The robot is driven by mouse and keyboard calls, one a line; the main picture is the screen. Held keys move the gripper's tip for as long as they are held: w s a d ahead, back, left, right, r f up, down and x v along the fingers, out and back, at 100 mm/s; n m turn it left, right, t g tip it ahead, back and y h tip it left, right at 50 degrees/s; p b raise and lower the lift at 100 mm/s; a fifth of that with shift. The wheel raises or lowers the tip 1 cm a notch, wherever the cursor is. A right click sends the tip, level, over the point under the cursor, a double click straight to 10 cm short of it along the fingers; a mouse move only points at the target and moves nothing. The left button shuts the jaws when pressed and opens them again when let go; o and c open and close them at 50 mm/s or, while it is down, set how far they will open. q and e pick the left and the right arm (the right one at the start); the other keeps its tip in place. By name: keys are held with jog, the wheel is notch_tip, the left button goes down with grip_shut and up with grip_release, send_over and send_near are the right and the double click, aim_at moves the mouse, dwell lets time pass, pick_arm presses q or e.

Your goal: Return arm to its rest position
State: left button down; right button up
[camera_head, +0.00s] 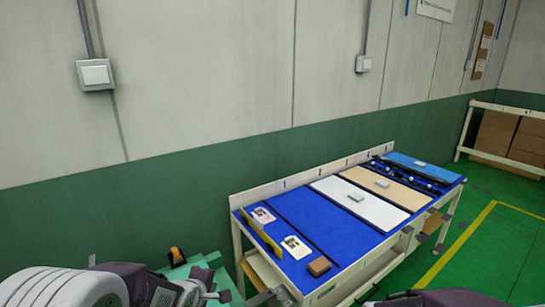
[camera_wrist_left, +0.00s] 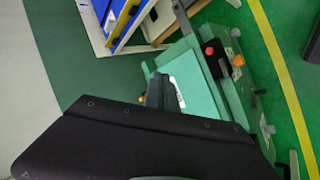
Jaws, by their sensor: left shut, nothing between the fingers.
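My left arm comes in low at the left of the head view, with a white link and dark joints. Its gripper (camera_head: 272,297) is at the bottom edge, just off the near left corner of the blue-topped workbench (camera_head: 310,222). The gripper is shut and empty, and partly cut off by the frame. The left wrist view is mostly filled by a dark cover of my own arm, with the bench at the top. Only a dark part of my right arm shows at the bottom right of the head view; its gripper is not visible.
On the bench are a white panel (camera_head: 364,207), a tan panel (camera_head: 398,188), a dark strip with white pieces (camera_head: 410,178), a brown block (camera_head: 319,266) and a yellow strip (camera_head: 262,232). A wall stands behind. The green floor (camera_head: 497,262) at right is clear.

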pick_arm(q)
jog(key=s+f+m+g, duration=0.2)
jog(key=s+m+g, duration=0.1)
jog(key=s+m, duration=0.4)
jog(key=s+f+m+g, duration=0.3)
jog(key=s+m, duration=0.5)
jog(key=s, duration=0.3)
jog(key=shift+s+a+f+g, duration=0.25)
jog(key=shift+s+a+g, duration=0.1)
jog(key=shift+g, duration=0.45)
